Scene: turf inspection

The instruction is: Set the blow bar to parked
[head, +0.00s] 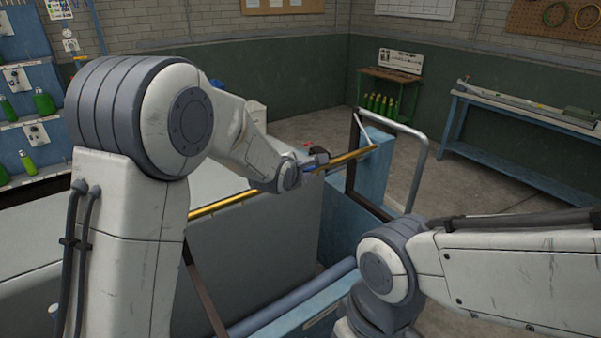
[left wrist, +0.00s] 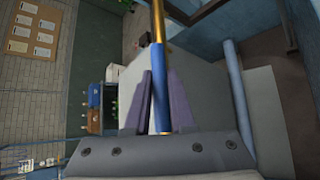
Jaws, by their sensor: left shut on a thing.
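The blow bar (head: 352,158) is a long gold rod that runs level across the machine's grey housing (head: 260,250). Its right end meets a blue post (head: 374,178), and its left part shows behind my left arm. My left gripper (head: 312,164) is at the bar's blue sleeve. In the left wrist view the two purple-grey fingers (left wrist: 161,92) are shut on either side of the blue sleeve (left wrist: 160,75), and the gold rod (left wrist: 158,22) extends beyond it. My right arm shows at lower right, but its gripper is out of view.
A grey tube rail (head: 420,155) and dark frame stand right of the housing. A blue roller (head: 290,298) lies low in front. A blue workbench (head: 530,155) and a green rack of bottles (head: 385,95) stand behind. Concrete floor is clear between.

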